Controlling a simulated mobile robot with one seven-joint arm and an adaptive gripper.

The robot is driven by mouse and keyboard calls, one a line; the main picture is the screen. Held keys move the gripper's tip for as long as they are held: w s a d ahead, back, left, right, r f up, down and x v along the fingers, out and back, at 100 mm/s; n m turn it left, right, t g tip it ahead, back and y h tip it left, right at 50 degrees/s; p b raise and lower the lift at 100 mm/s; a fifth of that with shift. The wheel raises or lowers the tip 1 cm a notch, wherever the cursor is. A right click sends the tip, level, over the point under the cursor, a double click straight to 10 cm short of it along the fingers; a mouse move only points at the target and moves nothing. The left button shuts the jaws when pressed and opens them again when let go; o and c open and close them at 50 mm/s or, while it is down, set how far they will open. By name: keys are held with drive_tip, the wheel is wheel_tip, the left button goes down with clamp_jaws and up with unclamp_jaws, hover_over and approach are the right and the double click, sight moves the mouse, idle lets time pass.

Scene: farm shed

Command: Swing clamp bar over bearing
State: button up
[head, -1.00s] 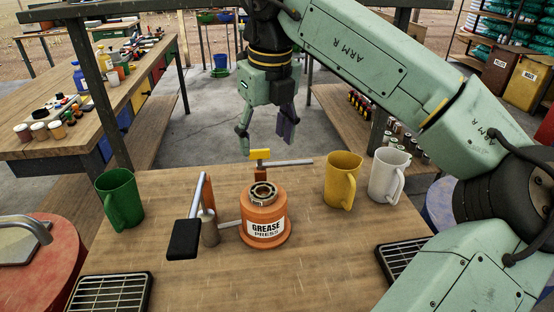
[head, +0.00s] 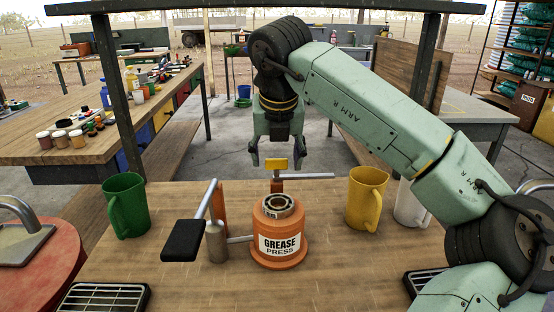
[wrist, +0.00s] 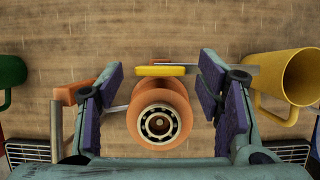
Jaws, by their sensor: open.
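The orange grease press (head: 280,240) stands on the wooden bench with the bearing (head: 279,204) in its top; the bearing also shows in the wrist view (wrist: 159,124). Behind the press is an orange post with a yellow tab (head: 276,164) and a grey clamp bar (head: 308,176) pointing right; the tab also shows in the wrist view (wrist: 161,71). The bar does not lie over the bearing. A lever with a black pad (head: 184,240) stands left of the press. My gripper (head: 277,165) is open and empty, pointing down around or just above the tab; the exact height is unclear.
A green jug (head: 126,205) stands at the left of the bench. A yellow jug (head: 367,198) and a white jug (head: 411,204) stand to the right. Grates (head: 104,299) lie at the front corners. The bench between press and yellow jug is clear.

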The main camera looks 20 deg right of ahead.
drive_tip(key=shift+x, duration=1.2)
drive_tip(key=shift+c, duration=0.6)
clamp_jaws()
